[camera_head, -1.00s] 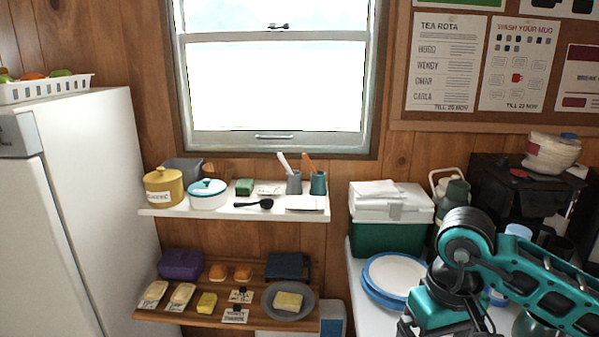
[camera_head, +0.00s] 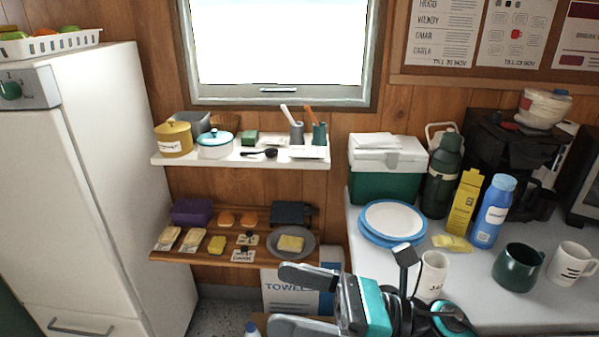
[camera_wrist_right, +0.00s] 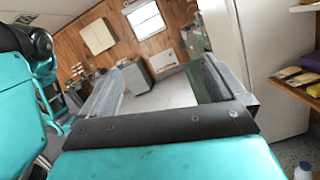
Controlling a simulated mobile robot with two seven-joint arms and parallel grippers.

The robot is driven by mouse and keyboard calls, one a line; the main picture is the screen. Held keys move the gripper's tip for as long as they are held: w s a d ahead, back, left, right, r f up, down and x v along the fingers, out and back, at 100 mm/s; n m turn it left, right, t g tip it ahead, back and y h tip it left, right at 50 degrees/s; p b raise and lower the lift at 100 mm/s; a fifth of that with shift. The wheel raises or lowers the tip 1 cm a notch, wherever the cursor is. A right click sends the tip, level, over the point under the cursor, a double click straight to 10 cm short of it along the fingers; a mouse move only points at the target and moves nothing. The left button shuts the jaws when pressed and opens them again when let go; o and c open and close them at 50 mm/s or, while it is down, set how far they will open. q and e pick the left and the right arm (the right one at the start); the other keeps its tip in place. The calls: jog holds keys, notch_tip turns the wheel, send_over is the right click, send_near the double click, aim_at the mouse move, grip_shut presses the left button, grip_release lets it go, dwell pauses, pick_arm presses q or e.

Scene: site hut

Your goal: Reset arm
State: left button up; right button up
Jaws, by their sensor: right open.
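My right gripper (camera_head: 292,300) is at the bottom centre of the head view, in front of the counter and below the lower shelf. Its two fingers point left and stand apart, with nothing between them. In the right wrist view the open fingers (camera_wrist_right: 160,85) frame the far room, with no object held. My teal right arm shows at the left of that view. My left gripper is in neither view.
The counter (camera_head: 480,300) holds blue-rimmed plates (camera_head: 393,220), a white mug (camera_head: 432,272), a green mug (camera_head: 518,267), a blue bottle (camera_head: 493,212) and a green cooler (camera_head: 386,170). Two wall shelves (camera_head: 240,155) carry pots and food. A white fridge (camera_head: 80,190) stands left. A towel box (camera_head: 290,291) is below the shelves.

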jog(key=w+d+f+m+t+h, duration=0.25)
jog(key=m+t, duration=0.25)
jog(key=m, duration=0.5)
jog(key=w+d+f+m+t+h, duration=0.1)
jog(key=d+f+m+t+h, duration=0.3)
jog(key=m, duration=0.6)
jog(key=w+d+f+m+t+h, duration=0.2)
jog(key=d+m+t+h, duration=0.15)
jog(key=m+t, duration=0.4)
jog(key=s+d+f+m+g+h, duration=0.4)
jog(key=s+f+m, duration=0.1)
jog(key=f+m, duration=0.4)
jog(key=s+d+f+m+g+h, duration=0.4)
jog(key=s+f+m, duration=0.1)
jog(key=f+m, duration=0.5)
jog(key=shift+s+f+m+h+p, duration=0.15)
jog(key=shift+s+m+h+p, duration=0.15)
jog(key=shift+m+p, duration=0.15)
jog(key=shift+c, duration=0.5)
